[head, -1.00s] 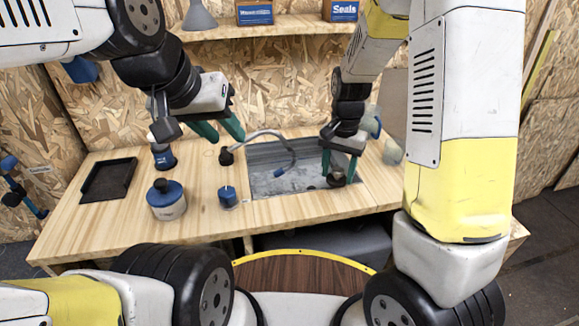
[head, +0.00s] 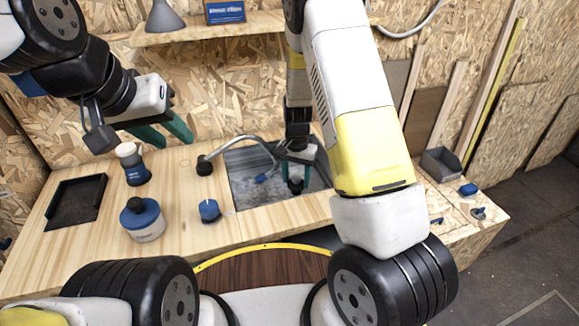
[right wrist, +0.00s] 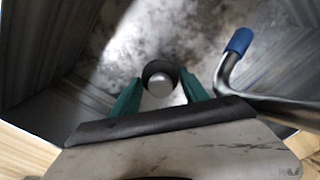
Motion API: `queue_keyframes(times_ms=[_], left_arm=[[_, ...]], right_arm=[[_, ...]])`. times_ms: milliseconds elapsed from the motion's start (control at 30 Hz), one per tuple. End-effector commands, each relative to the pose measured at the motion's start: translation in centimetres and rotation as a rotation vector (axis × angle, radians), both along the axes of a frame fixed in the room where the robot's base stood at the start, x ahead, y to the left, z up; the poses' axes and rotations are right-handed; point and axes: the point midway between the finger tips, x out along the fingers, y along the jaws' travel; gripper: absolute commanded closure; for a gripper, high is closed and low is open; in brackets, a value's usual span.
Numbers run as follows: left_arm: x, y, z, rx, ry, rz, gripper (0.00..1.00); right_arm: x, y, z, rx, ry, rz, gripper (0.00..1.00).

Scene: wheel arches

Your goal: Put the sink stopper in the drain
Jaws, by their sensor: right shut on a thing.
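The sink (head: 244,163) is a grey metal basin set into the wooden worktop. My right gripper (head: 297,170) reaches down into its right part, shut on the dark sink stopper (head: 295,187). In the right wrist view the stopper (right wrist: 160,76) shows as a dark round piece with a grey middle, between the green fingertips (right wrist: 160,90), over the scuffed basin floor. I cannot tell whether it touches the floor. The drain cannot be made out. My left gripper (head: 163,134) is open and empty, in the air above the back left of the worktop.
A curved faucet (head: 238,141) with a blue tip reaches over the basin, close beside my right gripper. Left of the sink stand a small blue container (head: 209,211), a blue-lidded jar (head: 143,221), a bottle (head: 133,165) and a black tray (head: 75,199). A grey bin (head: 441,163) is right.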

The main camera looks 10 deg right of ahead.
Motion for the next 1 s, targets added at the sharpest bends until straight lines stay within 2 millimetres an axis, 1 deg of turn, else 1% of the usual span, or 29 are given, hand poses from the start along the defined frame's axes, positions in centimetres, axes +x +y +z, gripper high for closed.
queue_keyframes(times_ms=[33, 100, 167, 533, 567, 633, 667, 1000], left_arm=[[0.0, 0.0, 0.0, 0.000, 0.000, 0.000, 0.64], [0.0, 0.0, 0.0, 0.000, 0.000, 0.000, 0.64], [0.0, 0.0, 0.0, 0.000, 0.000, 0.000, 0.64], [0.0, 0.0, 0.0, 0.000, 0.000, 0.000, 0.64], [0.0, 0.0, 0.0, 0.000, 0.000, 0.000, 0.64], [0.0, 0.0, 0.0, 0.000, 0.000, 0.000, 0.64], [0.0, 0.0, 0.0, 0.000, 0.000, 0.000, 0.64], [0.0, 0.0, 0.0, 0.000, 0.000, 0.000, 0.64]], right_arm=[[-0.1, -0.1, -0.9, -0.001, 0.005, -0.001, 0.89], [-0.1, -0.1, -2.0, -0.001, 0.005, -0.003, 0.89], [-0.1, -0.1, -2.6, -0.001, 0.004, -0.003, 0.89], [-0.1, 0.0, -3.1, 0.000, 0.002, -0.001, 0.89], [0.0, 0.0, -3.1, 0.000, 0.001, -0.001, 0.44], [0.0, 0.0, -3.1, 0.000, 0.001, -0.001, 0.30], [0.0, 0.0, -3.1, 0.000, 0.001, -0.001, 0.26], [0.0, 0.0, -2.8, 0.000, 0.001, -0.001, 0.26]])
